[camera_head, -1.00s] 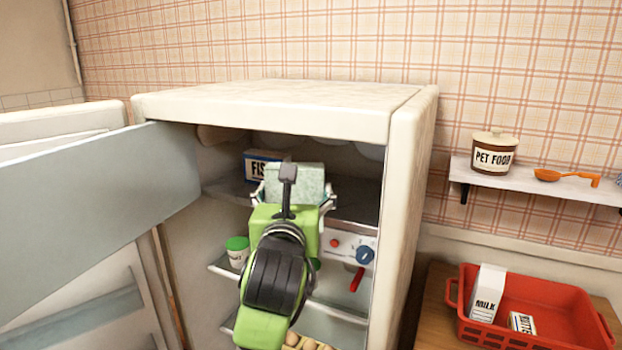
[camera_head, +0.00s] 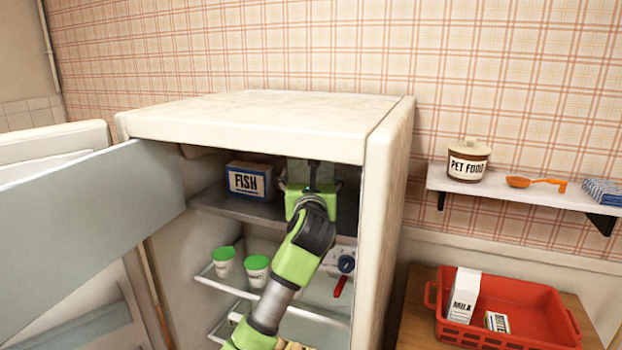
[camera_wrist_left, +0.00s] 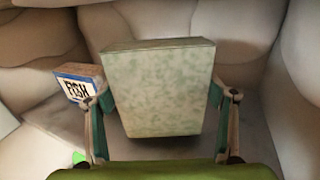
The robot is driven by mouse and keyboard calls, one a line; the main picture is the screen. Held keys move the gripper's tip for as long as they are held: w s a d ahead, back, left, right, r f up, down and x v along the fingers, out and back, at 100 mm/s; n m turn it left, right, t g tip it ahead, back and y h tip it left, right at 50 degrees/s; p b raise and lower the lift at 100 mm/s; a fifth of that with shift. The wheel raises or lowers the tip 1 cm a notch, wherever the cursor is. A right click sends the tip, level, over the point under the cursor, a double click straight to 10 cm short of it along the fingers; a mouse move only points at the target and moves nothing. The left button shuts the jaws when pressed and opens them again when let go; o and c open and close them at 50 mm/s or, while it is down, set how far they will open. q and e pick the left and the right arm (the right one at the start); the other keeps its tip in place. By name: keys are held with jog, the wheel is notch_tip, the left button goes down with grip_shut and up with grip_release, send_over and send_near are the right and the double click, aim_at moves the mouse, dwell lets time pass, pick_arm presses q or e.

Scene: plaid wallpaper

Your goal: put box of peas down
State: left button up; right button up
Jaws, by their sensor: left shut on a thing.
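The box of peas (camera_wrist_left: 160,85) is a pale green, mottled box, and its face fills the middle of the left wrist view. My left gripper (camera_wrist_left: 162,98) is shut on it, with one finger on each side. In the head view my left gripper (camera_head: 312,178) reaches into the upper compartment of the open fridge (camera_head: 265,112), and the box is mostly hidden behind it. I cannot tell whether the box touches the shelf (camera_head: 235,205). My right gripper is not in view.
A fish box (camera_head: 249,181) stands left of the gripper on the same shelf; it also shows in the wrist view (camera_wrist_left: 78,84). Green-lidded jars (camera_head: 256,270) stand below. The fridge door (camera_head: 90,225) is open at left. A red basket (camera_head: 545,325) sits right.

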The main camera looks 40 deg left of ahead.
pick_arm(q)
jog(key=shift+w+a+f, duration=0.2)
jog(key=shift+w+f, duration=0.15)
jog(key=shift+w, duration=0.05)
jog(key=shift+f, duration=0.45)
jog(key=shift+s+r, duration=0.1)
jog(key=shift+s, duration=0.05)
jog(key=shift+d, duration=0.1)
jog(key=o, duration=1.4)
jog(key=shift+f, duration=0.3)
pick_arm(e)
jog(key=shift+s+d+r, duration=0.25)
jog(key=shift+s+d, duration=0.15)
pick_arm(q)
jog(key=shift+r, duration=0.2)
jog(key=shift+b+v, duration=1.3)
jog(key=shift+v, duration=4.7)
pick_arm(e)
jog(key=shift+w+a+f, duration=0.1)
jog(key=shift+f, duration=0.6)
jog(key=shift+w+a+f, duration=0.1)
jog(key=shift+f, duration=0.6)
